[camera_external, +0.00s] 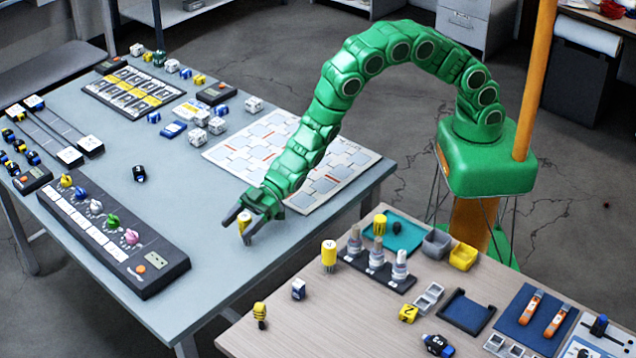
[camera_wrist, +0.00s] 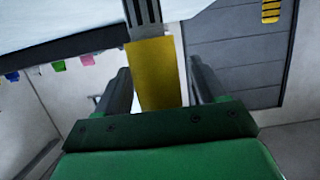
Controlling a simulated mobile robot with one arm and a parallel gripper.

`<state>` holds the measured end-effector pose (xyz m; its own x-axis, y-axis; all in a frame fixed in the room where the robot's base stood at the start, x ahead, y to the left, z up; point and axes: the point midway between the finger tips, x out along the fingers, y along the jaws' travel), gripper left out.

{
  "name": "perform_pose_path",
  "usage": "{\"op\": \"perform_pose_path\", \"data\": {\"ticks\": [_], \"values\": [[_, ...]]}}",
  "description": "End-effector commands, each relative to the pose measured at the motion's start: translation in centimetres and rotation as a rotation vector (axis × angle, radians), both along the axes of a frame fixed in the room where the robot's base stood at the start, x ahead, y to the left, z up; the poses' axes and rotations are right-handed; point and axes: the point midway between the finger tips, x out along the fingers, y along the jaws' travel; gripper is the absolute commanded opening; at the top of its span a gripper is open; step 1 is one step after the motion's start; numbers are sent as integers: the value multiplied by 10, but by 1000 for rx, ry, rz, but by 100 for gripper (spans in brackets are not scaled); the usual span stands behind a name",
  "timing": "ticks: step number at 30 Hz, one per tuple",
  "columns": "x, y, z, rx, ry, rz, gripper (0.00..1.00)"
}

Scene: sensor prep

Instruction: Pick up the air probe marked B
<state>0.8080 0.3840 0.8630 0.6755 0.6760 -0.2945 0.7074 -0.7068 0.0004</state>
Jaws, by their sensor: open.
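My gripper (camera_external: 237,231) is low over the near right part of the grey table. Its two fingers are apart on either side of a yellow piece with a grey stem (camera_external: 244,217). The wrist view shows this yellow piece (camera_wrist: 154,75) between the fingers, its dark stem pointing away from me. It looks like a probe, but I can read no letter on it. I cannot tell whether the fingers touch it or what supports it. A yellow cylinder with a dark mark (camera_external: 329,254) stands on the wooden table; its letter is too small to read.
On the wooden table (camera_external: 262,338), a dark rack (camera_external: 392,279) holds three grey-white pieces.

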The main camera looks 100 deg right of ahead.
Motion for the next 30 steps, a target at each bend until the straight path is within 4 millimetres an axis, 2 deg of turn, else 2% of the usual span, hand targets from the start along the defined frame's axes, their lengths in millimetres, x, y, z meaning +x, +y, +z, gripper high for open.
{"op": "perform_pose_path", "data": {"ticks": [5, 15, 17, 26, 30], "values": [[0, 0, 0, -1, 1, 0, 69], [0, 0, -1, 0, 1, 0, 19], [0, 0, 0, 0, 1, 0, 12], [0, 0, 2, -1, 1, 0, 12], [0, 0, 12, 0, 0, 0, 12]]}}
